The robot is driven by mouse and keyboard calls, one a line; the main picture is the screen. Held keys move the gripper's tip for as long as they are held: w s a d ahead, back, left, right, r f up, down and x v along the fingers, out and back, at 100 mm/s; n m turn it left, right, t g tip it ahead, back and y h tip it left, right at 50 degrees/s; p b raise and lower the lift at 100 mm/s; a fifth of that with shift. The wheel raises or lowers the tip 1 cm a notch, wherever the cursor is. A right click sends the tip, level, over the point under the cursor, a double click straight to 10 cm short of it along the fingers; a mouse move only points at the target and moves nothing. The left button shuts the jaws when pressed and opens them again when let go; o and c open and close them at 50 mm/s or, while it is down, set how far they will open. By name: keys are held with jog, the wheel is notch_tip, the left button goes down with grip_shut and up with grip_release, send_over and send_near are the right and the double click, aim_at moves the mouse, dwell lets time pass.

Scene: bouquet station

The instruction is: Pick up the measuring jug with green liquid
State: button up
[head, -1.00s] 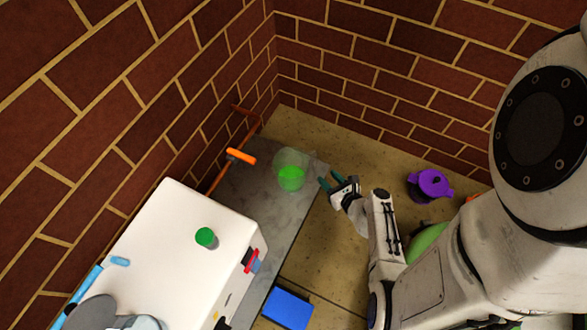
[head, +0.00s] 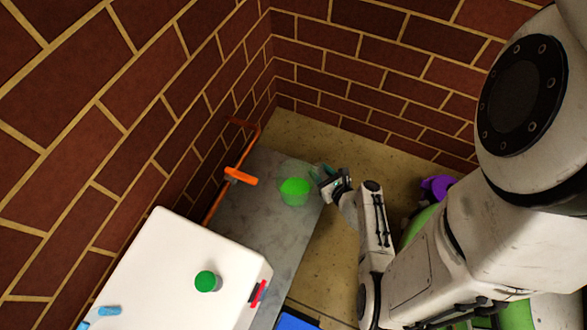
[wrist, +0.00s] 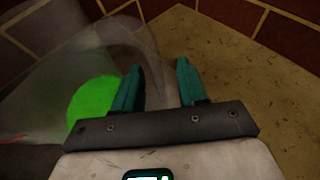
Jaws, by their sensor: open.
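The measuring jug (head: 296,170) is clear, with bright green liquid (head: 294,191) in its lower part. It stands on the grey bench top near its far right end. In the wrist view the jug (wrist: 60,50) fills the left side, with its green liquid (wrist: 88,104) behind and left of the left finger. My gripper (head: 322,173) is at the right side of the jug, very close to it. I cannot tell whether a finger touches the jug.
A white box (head: 165,275) with a green-capped item (head: 206,281) on it stands on the bench, nearer and left. An orange clamp or pipe (head: 240,177) lies along the bench's left edge. A purple pot (head: 438,187) is on the floor to the right. Brick walls (head: 360,60) close the corner.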

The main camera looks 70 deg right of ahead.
jog(key=shift+w, duration=0.1)
jog(key=shift+d, duration=0.1)
grip_shut()
dwell(0.6)
